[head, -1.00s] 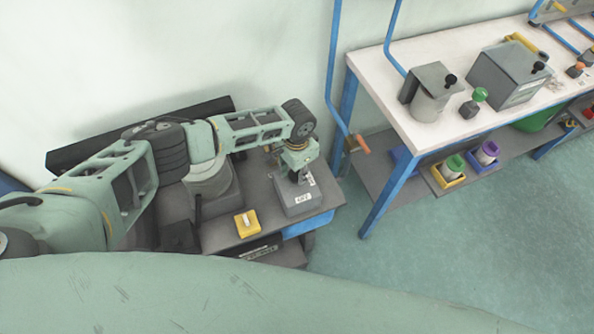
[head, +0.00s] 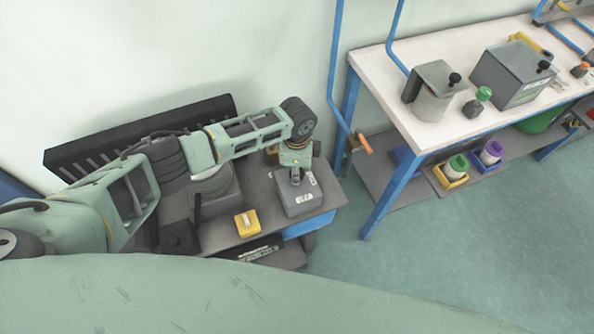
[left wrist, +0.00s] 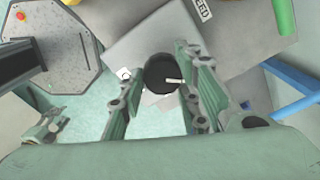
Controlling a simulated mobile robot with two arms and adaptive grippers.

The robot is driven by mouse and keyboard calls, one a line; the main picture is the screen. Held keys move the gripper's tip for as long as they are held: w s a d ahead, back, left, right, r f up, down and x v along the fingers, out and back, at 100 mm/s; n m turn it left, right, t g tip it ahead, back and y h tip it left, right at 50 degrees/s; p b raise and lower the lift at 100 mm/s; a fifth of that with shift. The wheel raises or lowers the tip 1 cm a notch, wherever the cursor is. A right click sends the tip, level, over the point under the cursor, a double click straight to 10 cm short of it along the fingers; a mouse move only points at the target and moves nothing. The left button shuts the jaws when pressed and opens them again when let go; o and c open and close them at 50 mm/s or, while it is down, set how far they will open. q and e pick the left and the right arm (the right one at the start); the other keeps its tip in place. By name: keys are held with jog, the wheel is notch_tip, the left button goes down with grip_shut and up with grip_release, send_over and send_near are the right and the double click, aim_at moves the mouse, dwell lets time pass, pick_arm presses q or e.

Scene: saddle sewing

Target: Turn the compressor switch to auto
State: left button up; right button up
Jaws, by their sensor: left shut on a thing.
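The compressor switch is a grey box (head: 299,203) with white labels, on the dark grey bench at the left in the head view. Its round black knob (left wrist: 160,73) shows in the left wrist view, with a white pointer mark towards the right of the picture. My left gripper (head: 295,181) points down over the box, its fingers on either side of the knob and shut on it. Part of a label shows at the top of the left wrist view, but I cannot make out which setting the mark faces.
A yellow switch box (head: 246,223) sits left of the grey box, near the bench's front edge. A white workbench (head: 398,113) with blue legs and grey machines stands to the right. Open floor lies between.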

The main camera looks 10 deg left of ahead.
pick_arm(q)
jog(key=m, duration=0.3)
jog(key=m+b, duration=0.1)
jog(key=m, duration=0.1)
jog(key=shift+s+d+f+m, duration=0.15)
jog(key=shift+s+m, duration=0.1)
jog(key=shift+m, duration=0.05)
jog(key=shift+a+m+b, duration=0.2)
jog(key=shift+m+b, duration=0.1)
jog(key=shift+m, duration=1.6)
jog(key=shift+s, duration=0.1)
jog(key=o, duration=1.1)
jog(key=shift+c, duration=0.2)
jog(key=shift+r, duration=0.2)
jog(key=shift+w+a+r, duration=0.1)
jog(key=shift+w+r, duration=0.1)
jog(key=shift+r, duration=0.15)
notch_tip(320, 180, up, 11)
